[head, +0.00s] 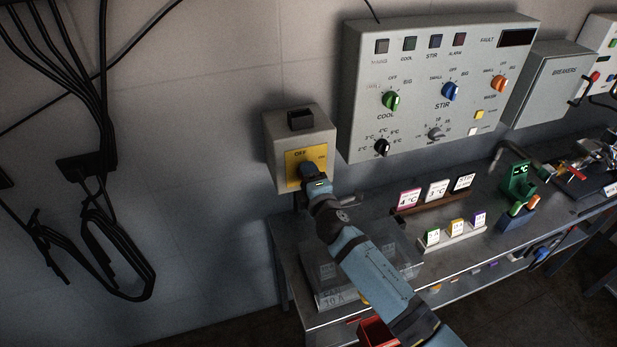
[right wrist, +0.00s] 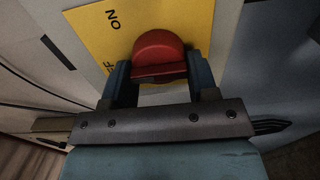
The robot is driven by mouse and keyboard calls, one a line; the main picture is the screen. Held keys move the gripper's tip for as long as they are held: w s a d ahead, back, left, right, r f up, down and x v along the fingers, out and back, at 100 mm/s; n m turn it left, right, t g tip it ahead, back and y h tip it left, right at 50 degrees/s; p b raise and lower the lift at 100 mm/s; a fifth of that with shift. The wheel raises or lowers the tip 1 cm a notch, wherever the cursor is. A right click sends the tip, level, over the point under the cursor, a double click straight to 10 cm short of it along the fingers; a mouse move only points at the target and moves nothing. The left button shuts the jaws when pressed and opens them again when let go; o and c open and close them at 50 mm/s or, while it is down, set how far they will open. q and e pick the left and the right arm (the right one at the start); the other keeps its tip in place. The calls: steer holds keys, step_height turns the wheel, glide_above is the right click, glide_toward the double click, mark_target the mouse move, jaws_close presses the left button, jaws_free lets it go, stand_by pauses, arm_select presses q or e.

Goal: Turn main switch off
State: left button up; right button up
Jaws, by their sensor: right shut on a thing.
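The main switch is a grey wall box (head: 298,134) with a yellow plate (head: 293,158) marked OFF and, to the right, a smaller label. In the right wrist view the yellow plate (right wrist: 98,32) shows ON and part of OFF beside a red knob (right wrist: 160,57). My right gripper (head: 309,172) is at the plate in the head view and hides the knob there. In the right wrist view its two fingers (right wrist: 160,82) are shut on the red knob, one on each side. The exact setting of the knob is hard to tell. My left gripper is not in view.
A grey control panel (head: 430,85) with coloured knobs hangs right of the switch box, with a breaker box (head: 560,85) beyond it. A metal bench (head: 380,225) below carries label cards and a clear container (head: 340,270). Black cables (head: 100,130) hang at the left.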

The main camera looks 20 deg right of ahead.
steer(key=shift+w+d+r, duration=0.1)
steer(key=shift+d+r, duration=0.05)
steer(key=shift+r, duration=0.05)
steer(key=o, duration=0.9)
steer(key=shift+f, duration=0.15)
steer(key=s+b, duration=0.1)
steer(key=s, duration=1.2)
steer(key=shift+s+d+b, duration=0.2)
steer(key=shift+s+b, duration=0.15)
